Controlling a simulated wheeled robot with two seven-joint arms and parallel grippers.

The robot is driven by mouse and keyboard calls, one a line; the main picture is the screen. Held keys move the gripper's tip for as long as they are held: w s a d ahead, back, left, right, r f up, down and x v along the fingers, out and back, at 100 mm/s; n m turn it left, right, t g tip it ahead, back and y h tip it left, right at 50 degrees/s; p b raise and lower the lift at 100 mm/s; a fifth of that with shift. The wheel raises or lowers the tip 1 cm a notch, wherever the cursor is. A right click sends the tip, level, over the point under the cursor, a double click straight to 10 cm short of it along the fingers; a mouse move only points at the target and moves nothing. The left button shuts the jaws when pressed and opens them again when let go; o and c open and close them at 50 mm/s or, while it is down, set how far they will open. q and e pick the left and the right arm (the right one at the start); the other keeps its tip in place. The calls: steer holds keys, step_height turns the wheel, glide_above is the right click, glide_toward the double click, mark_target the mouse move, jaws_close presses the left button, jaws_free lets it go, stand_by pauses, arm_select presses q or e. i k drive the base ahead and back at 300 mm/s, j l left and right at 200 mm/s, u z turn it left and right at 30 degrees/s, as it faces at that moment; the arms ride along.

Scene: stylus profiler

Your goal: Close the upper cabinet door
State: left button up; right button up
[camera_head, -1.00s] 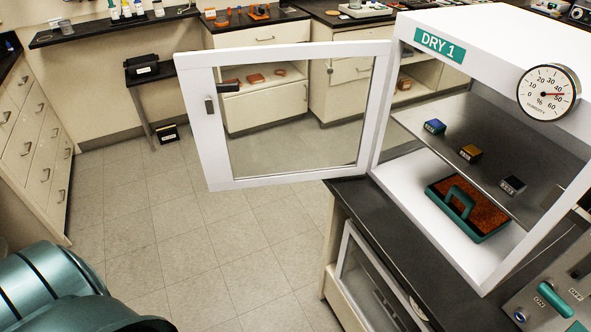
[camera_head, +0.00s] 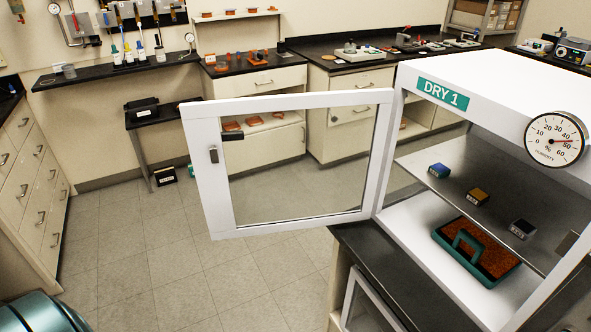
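The upper cabinet, a white box labelled DRY 1 (camera_head: 478,78), stands on a black counter at the right. Its door (camera_head: 207,190), a white frame around a clear pane, is swung wide open to the left, hinged at the cabinet's left front edge. A dark handle or latch (camera_head: 213,154) sits on the door's free left side. Inside are a shelf with small blue, yellow and grey boxes and, below, a teal tray (camera_head: 494,279) with orange-brown contents. Neither gripper is in view. A teal rounded part of mine shows at the lower left.
A second framed door (camera_head: 350,298) shows below the black counter (camera_head: 366,254). A round humidity gauge (camera_head: 556,140) is on the cabinet's front right. The tiled floor (camera_head: 165,250) left of the door is clear. Drawers (camera_head: 35,185) line the left wall.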

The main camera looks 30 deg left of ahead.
mark_target(201, 119)
steer(key=j+z, duration=0.2)
steer(key=j, duration=0.3)
steer(key=j+z, duration=0.2)
steer(key=j, duration=0.3)
steer(key=k+j+z, duration=0.2)
steer(key=j, duration=0.3)
steer(key=j+z, duration=0.2)
steer(key=j, duration=0.3)
steer(key=j+z, duration=0.45)
steer(key=j, duration=0.3)
steer(key=j+z, duration=0.45)
steer(key=j, duration=0.35)
steer(key=i+j+z, duration=0.2)
steer(key=j, duration=0.3)
steer(key=j+z, duration=0.2)
steer(key=j, duration=0.3)
